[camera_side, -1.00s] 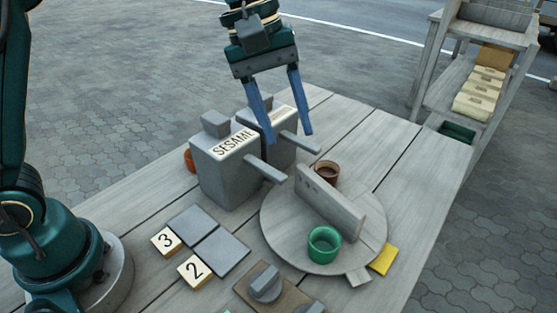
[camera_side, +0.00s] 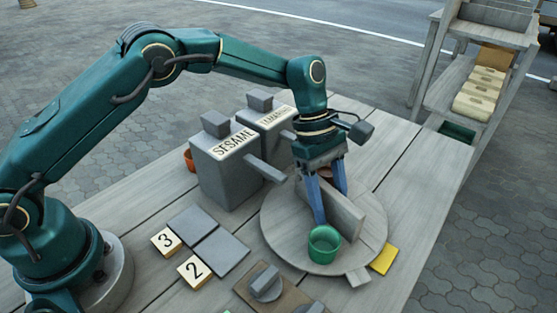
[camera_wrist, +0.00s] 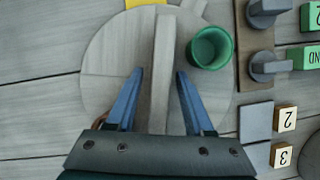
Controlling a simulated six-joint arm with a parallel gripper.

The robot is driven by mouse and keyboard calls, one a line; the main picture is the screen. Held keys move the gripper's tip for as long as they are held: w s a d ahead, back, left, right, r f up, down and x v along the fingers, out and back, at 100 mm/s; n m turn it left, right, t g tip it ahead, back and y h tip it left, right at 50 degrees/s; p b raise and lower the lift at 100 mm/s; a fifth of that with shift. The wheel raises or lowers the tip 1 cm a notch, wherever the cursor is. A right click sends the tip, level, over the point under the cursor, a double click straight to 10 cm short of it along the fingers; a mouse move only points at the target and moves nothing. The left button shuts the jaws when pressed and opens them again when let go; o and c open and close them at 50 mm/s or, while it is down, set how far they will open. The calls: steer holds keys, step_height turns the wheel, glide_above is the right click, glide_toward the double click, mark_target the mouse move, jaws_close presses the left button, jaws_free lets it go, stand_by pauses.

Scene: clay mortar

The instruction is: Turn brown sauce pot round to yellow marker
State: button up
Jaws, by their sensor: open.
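A round grey turntable (camera_side: 282,240) carries an upright grey divider board (camera_side: 347,217). A green pot (camera_side: 324,244) stands on the near side of the board; it also shows in the wrist view (camera_wrist: 210,48). The brown pot (camera_side: 325,172) is on the far side, mostly hidden behind my gripper; a sliver of it shows in the wrist view (camera_wrist: 100,119). The yellow marker (camera_side: 384,260) lies on the table beside the turntable's tab (camera_side: 358,277), at the green pot's end. My gripper (camera_wrist: 159,71) is open, with one finger on each side of the board.
A grey SESAME box (camera_side: 225,165) and a similar box behind it have levers reaching toward the turntable. Grey pads with number tiles 3 (camera_side: 166,241) and 2 (camera_side: 194,270) lie at left. Knobs (camera_side: 265,283) sit at the front. The table right of the turntable is clear.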

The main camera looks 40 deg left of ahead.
steer(key=shift+d+f, duration=0.1)
steer(key=shift+f, duration=0.2)
jaws_close()
steer(key=shift+s+r, duration=0.1)
stand_by(1.2)
